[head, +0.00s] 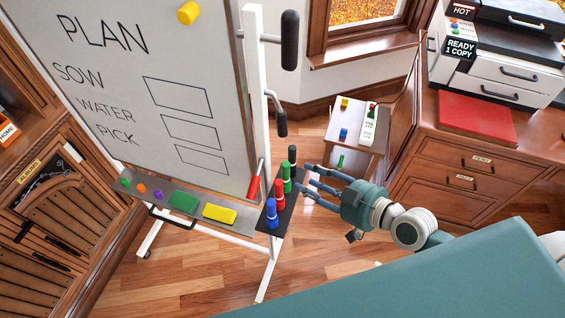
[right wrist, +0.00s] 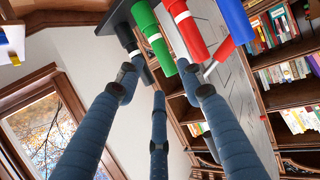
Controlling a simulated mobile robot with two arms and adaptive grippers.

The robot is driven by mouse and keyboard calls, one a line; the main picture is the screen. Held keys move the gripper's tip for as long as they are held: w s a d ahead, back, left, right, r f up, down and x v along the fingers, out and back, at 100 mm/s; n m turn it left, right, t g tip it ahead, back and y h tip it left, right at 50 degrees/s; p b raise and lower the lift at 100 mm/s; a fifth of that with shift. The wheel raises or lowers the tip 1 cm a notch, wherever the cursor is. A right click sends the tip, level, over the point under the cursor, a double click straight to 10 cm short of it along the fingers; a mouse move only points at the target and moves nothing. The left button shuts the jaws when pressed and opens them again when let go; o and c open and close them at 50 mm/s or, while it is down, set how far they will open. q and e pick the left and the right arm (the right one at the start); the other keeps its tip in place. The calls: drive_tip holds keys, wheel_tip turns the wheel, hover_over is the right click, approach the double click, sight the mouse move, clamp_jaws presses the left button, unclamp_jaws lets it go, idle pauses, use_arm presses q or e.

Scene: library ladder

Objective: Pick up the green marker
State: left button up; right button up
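The green marker (head: 287,179) stands upright in the dark holder (head: 262,222) at the right end of the whiteboard's tray, between the black marker (head: 292,156) and the red marker (head: 279,196). The blue marker (head: 271,213) stands nearest the front. My right gripper (head: 309,183) is just right of the holder, its fingers spread and pointing at the markers. In the right wrist view the green marker (right wrist: 153,38) shows beyond the open fingers, with nothing between them. My left gripper is not in view.
The whiteboard (head: 165,90) stands behind the markers, with erasers and magnets on its tray (head: 150,203). A loose red marker (head: 254,186) leans near the board's edge. A small side table (head: 350,130) and a wooden cabinet (head: 470,150) are to the right.

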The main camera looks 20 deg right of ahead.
sight(287, 170)
drive_tip(key=p+x, duration=0.1)
drive_tip(key=x, duration=0.7)
drive_tip(key=shift+w+a+p, duration=0.15)
drive_tip(key=shift+a+p, duration=0.05)
drive_tip(key=shift+p, duration=0.15)
drive_tip(key=shift+w+a+f, duration=0.2)
drive_tip(key=shift+w+f, duration=0.1)
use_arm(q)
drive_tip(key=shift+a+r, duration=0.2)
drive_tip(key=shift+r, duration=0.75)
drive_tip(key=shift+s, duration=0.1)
use_arm(e)
drive_tip(key=shift+d, duration=0.1)
drive_tip(key=shift+c, duration=0.5)
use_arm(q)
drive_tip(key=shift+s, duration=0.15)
use_arm(e)
drive_tip(key=c, duration=0.6)
